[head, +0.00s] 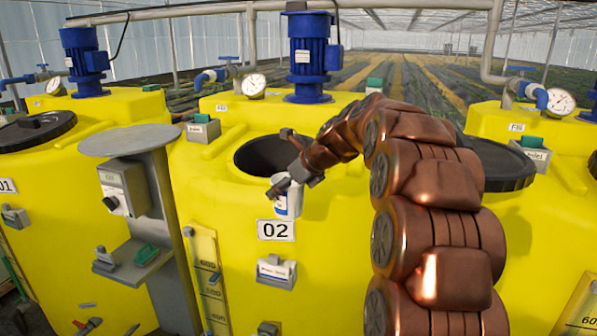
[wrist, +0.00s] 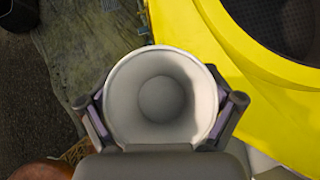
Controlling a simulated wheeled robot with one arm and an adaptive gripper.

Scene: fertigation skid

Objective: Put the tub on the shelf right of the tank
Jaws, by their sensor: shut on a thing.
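My gripper (head: 291,183) is shut on a white tub (head: 289,203) with a blue marking, held in the air in front of tank 02 (head: 340,240). The wrist view looks straight into the tub's round pale opening (wrist: 160,62), with a finger on each side. The tank is yellow, with an open dark mouth (head: 262,156) behind the gripper. A grey stand left of tank 02 has a round top plate (head: 128,140) and a lower shelf (head: 140,266). No shelf shows right of tank 02, where my arm covers much of the view.
Yellow tank 01 (head: 60,200) with a black lid (head: 36,131) is on the left. Another yellow tank (head: 560,200) is on the right. A blue motor (head: 308,50) and a gauge (head: 254,83) stand on tank 02. The wrist view shows floor (wrist: 45,95) on the left.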

